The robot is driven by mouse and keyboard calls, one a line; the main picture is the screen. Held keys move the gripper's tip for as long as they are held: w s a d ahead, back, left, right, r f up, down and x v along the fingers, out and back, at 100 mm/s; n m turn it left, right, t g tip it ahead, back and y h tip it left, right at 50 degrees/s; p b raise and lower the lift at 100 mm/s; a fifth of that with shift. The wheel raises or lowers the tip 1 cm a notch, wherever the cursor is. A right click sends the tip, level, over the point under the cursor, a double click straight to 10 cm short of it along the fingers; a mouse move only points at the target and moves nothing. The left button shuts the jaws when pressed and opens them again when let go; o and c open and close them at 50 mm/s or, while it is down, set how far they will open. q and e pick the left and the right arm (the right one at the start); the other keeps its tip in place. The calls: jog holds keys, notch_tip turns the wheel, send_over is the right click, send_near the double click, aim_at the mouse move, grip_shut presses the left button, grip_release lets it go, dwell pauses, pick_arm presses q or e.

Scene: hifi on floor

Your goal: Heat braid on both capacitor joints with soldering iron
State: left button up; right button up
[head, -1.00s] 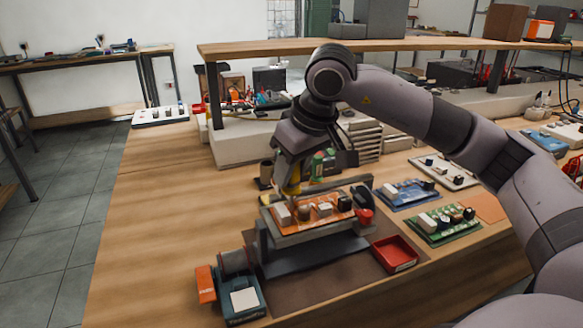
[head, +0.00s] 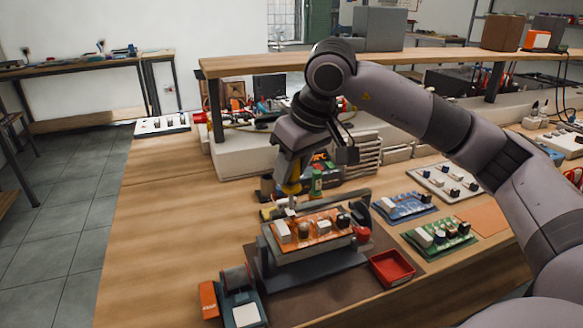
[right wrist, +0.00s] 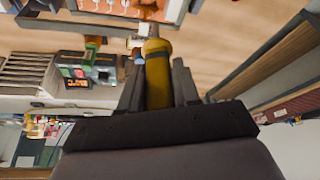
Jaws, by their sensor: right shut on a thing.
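My right gripper (head: 291,178) is shut on a yellow-handled tool, which looks like the soldering iron (head: 292,188). The handle also shows between the fingers in the right wrist view (right wrist: 157,72). It is over the back left edge of an orange circuit board (head: 322,238), which carries white, dark and metallic parts and sits raised on a grey holder (head: 318,256). The board shows partly at the top of the right wrist view (right wrist: 97,5). I cannot tell whether the tip touches anything. The braid and the capacitor joints are too small to make out. My left gripper is out of view.
A red tray (head: 391,268) lies right of the holder. Blue (head: 403,206) and green (head: 440,238) boards lie further right. A teal device (head: 240,308) stands front left. A shelf (head: 400,46) spans the back. The table's left side is clear.

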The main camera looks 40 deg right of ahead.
aim_at(299, 184)
dwell(0.3)
jog(key=f+b, duration=0.1)
jog(key=d+f+b, duration=0.1)
jog(key=shift+s+d+f, duration=0.15)
jog(key=shift+d+f, duration=0.05)
jog(key=shift+f, duration=0.2)
pick_arm(q)
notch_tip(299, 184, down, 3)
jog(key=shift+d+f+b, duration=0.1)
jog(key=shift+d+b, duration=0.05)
jog(key=shift+b, duration=0.4)
pick_arm(e)
jog(key=shift+s+d+f, duration=0.1)
jog(key=shift+d+f, duration=0.25)
jog(key=shift+f, duration=0.05)
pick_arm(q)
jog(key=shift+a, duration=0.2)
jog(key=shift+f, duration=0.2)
pick_arm(e)
jog(key=shift+f, duration=0.45)
jog(key=shift+f, duration=0.15)
dwell(2.8)
